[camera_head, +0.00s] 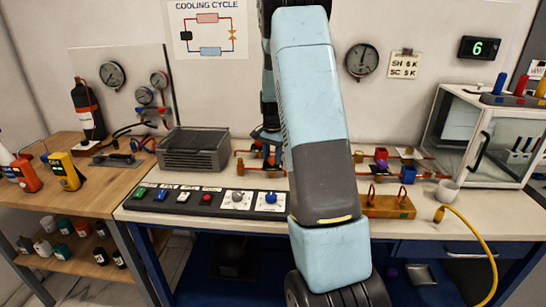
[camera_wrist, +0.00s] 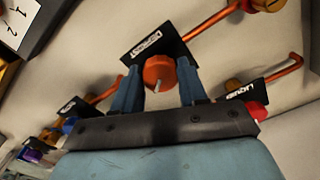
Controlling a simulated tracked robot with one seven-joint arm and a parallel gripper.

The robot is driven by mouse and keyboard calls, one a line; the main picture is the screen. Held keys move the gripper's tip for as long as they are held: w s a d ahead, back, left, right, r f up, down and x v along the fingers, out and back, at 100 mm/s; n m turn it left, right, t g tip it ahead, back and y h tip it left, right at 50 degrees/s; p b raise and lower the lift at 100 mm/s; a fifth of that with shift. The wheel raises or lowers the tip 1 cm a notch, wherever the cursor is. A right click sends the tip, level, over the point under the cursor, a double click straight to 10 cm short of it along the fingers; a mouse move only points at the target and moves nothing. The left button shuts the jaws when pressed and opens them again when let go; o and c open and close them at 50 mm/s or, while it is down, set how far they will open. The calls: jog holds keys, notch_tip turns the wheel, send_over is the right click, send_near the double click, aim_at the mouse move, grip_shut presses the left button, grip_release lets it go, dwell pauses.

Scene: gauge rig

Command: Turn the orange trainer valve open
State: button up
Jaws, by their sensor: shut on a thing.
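The orange valve knob (camera_wrist: 158,73) sits beside a black plate marked DEFROST (camera_wrist: 150,42) in the wrist view. A light pointer mark shows on its near face. My gripper (camera_wrist: 158,80) has one blue finger on each side of the knob and is shut on it. In the head view my blue and grey arm stands in the middle and hides the orange valve.
A red knob (camera_wrist: 257,110) by a LIQUID plate (camera_wrist: 247,90) lies right of the gripper, and a blue knob (camera_wrist: 69,125) lies left. Copper pipes (camera_wrist: 215,20) run close by. A grey ribbed unit (camera_head: 193,150) and a switch panel (camera_head: 205,199) stand on the bench.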

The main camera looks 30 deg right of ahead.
aim_at(273, 158)
jog(key=n, duration=0.5)
jog(key=shift+s+n, duration=0.1)
jog(key=shift+n, duration=0.2)
jog(key=n, duration=0.4)
jog(key=shift+f+n, duration=0.1)
jog(key=shift+n, duration=0.3)
jog(key=o, duration=1.1)
jog(key=shift+c, duration=0.2)
jog(key=shift+r, duration=0.2)
notch_tip(273, 158, up, 14)
jog(key=shift+f, duration=0.25)
